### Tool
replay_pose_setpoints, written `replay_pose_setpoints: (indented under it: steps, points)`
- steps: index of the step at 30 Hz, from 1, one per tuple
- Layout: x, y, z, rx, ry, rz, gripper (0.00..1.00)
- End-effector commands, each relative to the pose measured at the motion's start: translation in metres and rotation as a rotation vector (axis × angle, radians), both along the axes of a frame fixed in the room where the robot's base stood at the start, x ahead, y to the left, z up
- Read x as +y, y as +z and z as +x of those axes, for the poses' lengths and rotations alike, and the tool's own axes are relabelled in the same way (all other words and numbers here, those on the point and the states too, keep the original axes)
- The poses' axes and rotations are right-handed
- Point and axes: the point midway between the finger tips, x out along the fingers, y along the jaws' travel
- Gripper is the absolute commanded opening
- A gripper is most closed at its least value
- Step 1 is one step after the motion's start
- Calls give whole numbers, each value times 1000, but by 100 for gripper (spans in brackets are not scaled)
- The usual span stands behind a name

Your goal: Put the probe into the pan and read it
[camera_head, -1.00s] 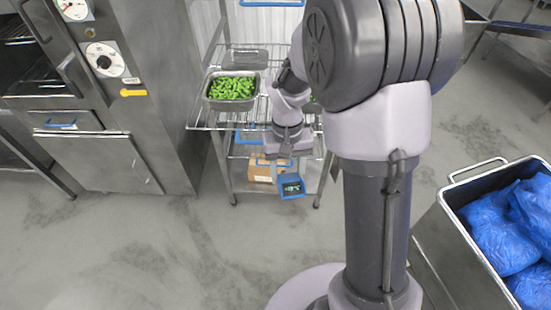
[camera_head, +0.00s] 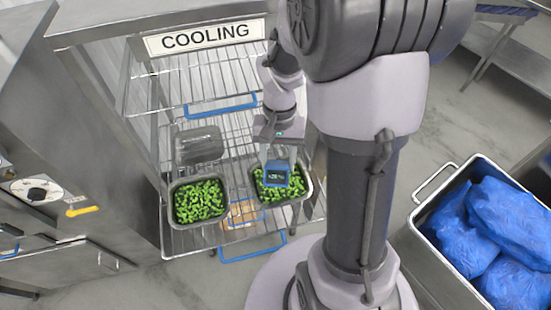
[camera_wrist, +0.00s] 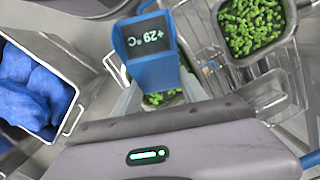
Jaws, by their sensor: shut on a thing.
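My gripper (camera_head: 279,155) is shut on the blue probe (camera_head: 277,176), held over the right pan (camera_head: 311,190) of green pieces on the rack. In the wrist view the blue probe (camera_wrist: 150,55) has a dark display that reads +29 °C. Green pieces show just below its body. The probe's tip is hidden, so I cannot tell whether it is in the pieces. A second pan (camera_head: 171,206) of green pieces sits to the left on the same rack. It also shows at the top right of the wrist view (camera_wrist: 291,28).
The wire rack (camera_head: 215,240) carries a COOLING sign (camera_head: 205,37). An empty clear container (camera_head: 198,145) stands behind the left pan, and a cardboard box (camera_head: 243,212) is lower down. A steel bin (camera_head: 425,232) with blue bags stands at the right. A steel appliance (camera_head: 105,215) is at the left.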

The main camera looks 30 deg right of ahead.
Motion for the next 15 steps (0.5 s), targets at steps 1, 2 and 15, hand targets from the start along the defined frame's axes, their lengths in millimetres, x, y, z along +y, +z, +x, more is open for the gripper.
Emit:
replay_pose_setpoints:
  steps: [1, 2, 15]
  points:
    - [0, 0, 0, 0, 0, 0, 0]
    - [0, -1, 0, 0, 0, 0, 0]
    - [0, -45, 0, 0, 1, 0, 0]
